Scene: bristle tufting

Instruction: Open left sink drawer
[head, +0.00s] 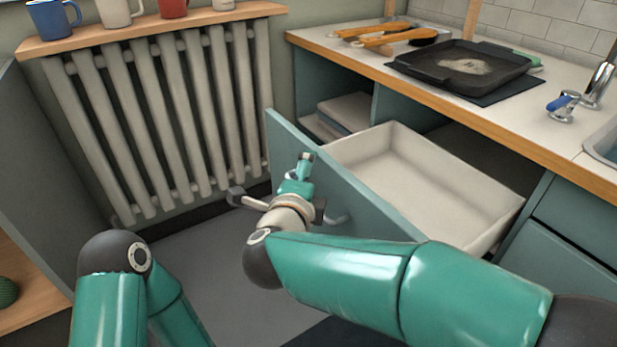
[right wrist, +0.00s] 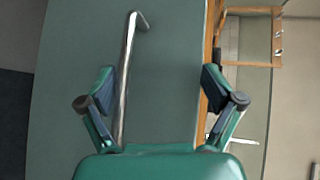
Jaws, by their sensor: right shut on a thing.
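The left sink drawer (head: 385,200) stands pulled well out from the counter, and its white inside looks empty. Its teal front panel (head: 292,135) faces me. A metal bar handle (head: 340,218) is on that front; it also shows in the right wrist view (right wrist: 126,75). My right gripper (head: 272,180) is at the handle, with the bar running between its fingers (right wrist: 160,88), nearer the left one. The other finger is by the panel's edge. The finger contact is not clear. Only part of my left arm shows at the lower left; its gripper is out of view.
A wooden-edged counter (head: 430,92) runs above the drawer, with a black pan (head: 425,60) and a tap (head: 600,80). An open cubby (head: 345,95) is beside the drawer. A white radiator (head: 160,120) stands left. The grey floor (head: 205,265) is clear.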

